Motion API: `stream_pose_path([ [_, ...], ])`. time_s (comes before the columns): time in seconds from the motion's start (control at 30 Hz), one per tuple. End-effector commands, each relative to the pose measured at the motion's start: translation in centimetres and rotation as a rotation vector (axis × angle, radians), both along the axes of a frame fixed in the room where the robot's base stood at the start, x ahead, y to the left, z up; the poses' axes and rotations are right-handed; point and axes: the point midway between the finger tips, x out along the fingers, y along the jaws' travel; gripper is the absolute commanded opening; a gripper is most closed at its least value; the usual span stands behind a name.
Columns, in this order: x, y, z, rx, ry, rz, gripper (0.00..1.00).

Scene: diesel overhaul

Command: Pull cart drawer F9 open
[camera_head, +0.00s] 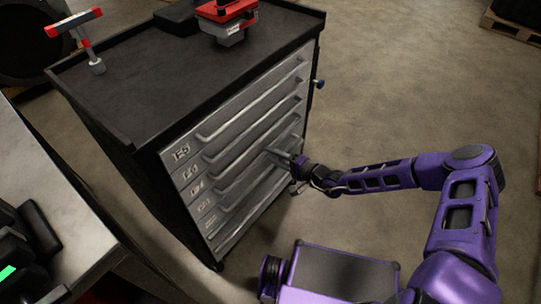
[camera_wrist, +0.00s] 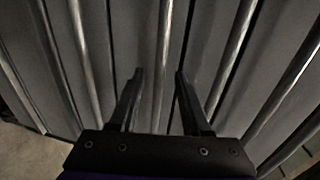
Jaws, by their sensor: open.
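The black tool cart (camera_head: 125,85) stands left of centre in the head view, its grey drawer front facing my arm. Several drawers with long bar handles are stacked there, and all look shut. Small raised labels (camera_head: 182,153) sit at their left ends, but I cannot read which is F9. My gripper (camera_head: 276,154) is at the middle of the stack, close to the front. In the wrist view, my gripper (camera_wrist: 158,73) is open, and one handle bar (camera_wrist: 163,50) runs between its two fingers. I cannot tell whether they touch it.
On the cart top are a red-and-grey tool (camera_head: 226,22) and a T-shaped tool with red ends (camera_head: 80,35). A grey workbench (camera_head: 60,190) stands at the left. A blue knob (camera_head: 319,84) juts from the cart's right side.

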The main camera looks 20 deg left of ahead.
Motion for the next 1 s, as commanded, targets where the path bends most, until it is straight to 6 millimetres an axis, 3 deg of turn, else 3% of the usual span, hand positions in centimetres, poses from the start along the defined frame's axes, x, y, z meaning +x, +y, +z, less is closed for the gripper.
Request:
stream_pose_path([
  [0.13,0.43,1.04,-0.26,-0.001,0.000,0.000,0.48],
  [0.43,0.52,1.27,-0.26,-0.001,0.000,0.000,0.48],
  [0.47,0.52,1.27,-0.27,-0.001,0.000,0.000,0.46],
  [0.7,0.51,1.24,-0.27,-0.001,0.000,0.000,0.03],
  [1.0,0.51,1.23,-0.25,-0.001,0.000,0.000,0.00],
])
